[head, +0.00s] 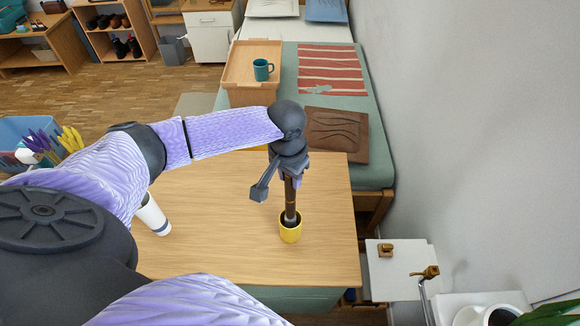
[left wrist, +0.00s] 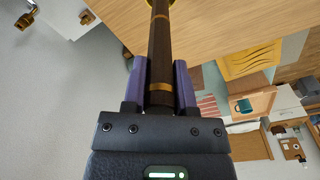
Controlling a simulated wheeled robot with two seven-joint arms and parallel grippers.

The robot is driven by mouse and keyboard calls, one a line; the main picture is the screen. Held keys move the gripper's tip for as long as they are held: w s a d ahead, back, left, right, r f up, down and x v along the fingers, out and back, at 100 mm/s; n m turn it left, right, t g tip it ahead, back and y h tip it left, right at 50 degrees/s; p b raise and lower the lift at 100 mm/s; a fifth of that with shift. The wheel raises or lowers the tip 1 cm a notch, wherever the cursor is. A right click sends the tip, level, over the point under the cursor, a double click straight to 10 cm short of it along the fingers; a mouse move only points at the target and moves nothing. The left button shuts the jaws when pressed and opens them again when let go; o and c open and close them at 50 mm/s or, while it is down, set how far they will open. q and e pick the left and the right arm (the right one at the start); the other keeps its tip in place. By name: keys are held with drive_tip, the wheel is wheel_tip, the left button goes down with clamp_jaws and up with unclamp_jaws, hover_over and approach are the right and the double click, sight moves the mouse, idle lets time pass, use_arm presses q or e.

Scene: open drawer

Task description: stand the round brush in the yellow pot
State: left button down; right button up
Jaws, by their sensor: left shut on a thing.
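The round brush (head: 290,205) has a dark brown handle with gold bands and hangs about upright below my left gripper (head: 291,180). Its lower end is inside the mouth of the yellow pot (head: 290,233), which stands on the wooden table near its right side. I cannot tell whether the brush touches the pot's bottom. In the left wrist view, my left gripper (left wrist: 160,88) is shut on the brush handle (left wrist: 160,40), with a purple finger on each side. A sliver of yellow shows at the top edge there. My right gripper is not in view.
The table (head: 220,215) is mostly clear around the pot. A white cylinder with a dark band (head: 152,215) is on its left, partly behind my arm. A blue bin (head: 30,130) is at far left. Behind the table, a bed holds a tray (head: 240,92) with a teal mug (head: 262,69).

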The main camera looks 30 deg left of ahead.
use_arm(q)
drive_tip(key=shift+f, duration=0.4)
drive_tip(key=shift+c, duration=1.6)
unclamp_jaws()
drive_tip(key=r, duration=0.3)
drive_tip(key=r+p, duration=0.1)
drive_tip(key=r, duration=0.2)
drive_tip(key=r+p, duration=0.1)
drive_tip(key=r, duration=0.3)
drive_tip(key=shift+s, duration=0.3)
